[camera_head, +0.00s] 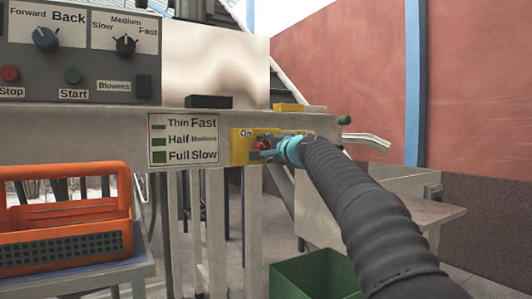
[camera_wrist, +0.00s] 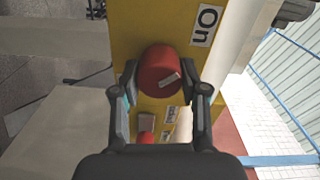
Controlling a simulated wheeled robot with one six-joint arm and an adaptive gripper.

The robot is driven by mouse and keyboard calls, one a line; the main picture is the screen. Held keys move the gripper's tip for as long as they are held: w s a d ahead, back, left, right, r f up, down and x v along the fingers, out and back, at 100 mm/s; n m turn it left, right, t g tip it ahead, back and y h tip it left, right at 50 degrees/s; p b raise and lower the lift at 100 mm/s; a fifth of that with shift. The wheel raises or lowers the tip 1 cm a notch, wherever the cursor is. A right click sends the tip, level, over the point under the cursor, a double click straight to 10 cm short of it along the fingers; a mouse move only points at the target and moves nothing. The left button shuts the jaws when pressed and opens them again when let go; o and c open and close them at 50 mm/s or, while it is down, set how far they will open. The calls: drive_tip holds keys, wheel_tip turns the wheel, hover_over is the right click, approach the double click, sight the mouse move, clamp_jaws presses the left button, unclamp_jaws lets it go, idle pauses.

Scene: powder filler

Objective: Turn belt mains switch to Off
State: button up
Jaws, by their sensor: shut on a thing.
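The belt mains switch is a round red knob (camera_wrist: 158,70) with a white pointer mark, on a yellow panel (camera_wrist: 132,20). An "On" label (camera_wrist: 206,25) is beside it in the wrist view. My gripper (camera_wrist: 160,75) has one finger on each side of the knob and is shut on it. The white mark lies slanted between the fingers. In the head view, the yellow panel (camera_head: 239,156) is on the machine's front rail, and my gripper (camera_head: 268,147) hides most of the knob and the labels to its right.
A smaller red button (camera_wrist: 146,138) and small labels are lower on the panel in the wrist view. In the head view, a speed sign (camera_head: 185,139) is left of the panel, an orange crate (camera_head: 65,222) stands at left, and a green bin (camera_head: 312,277) is below.

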drive_tip(key=shift+n, duration=0.3)
idle(0.4)
drive_tip(key=o, duration=1.1)
drive_tip(key=shift+d, duration=0.1)
drive_tip(key=v, duration=1.2)
drive_tip(key=shift+f, duration=0.1)
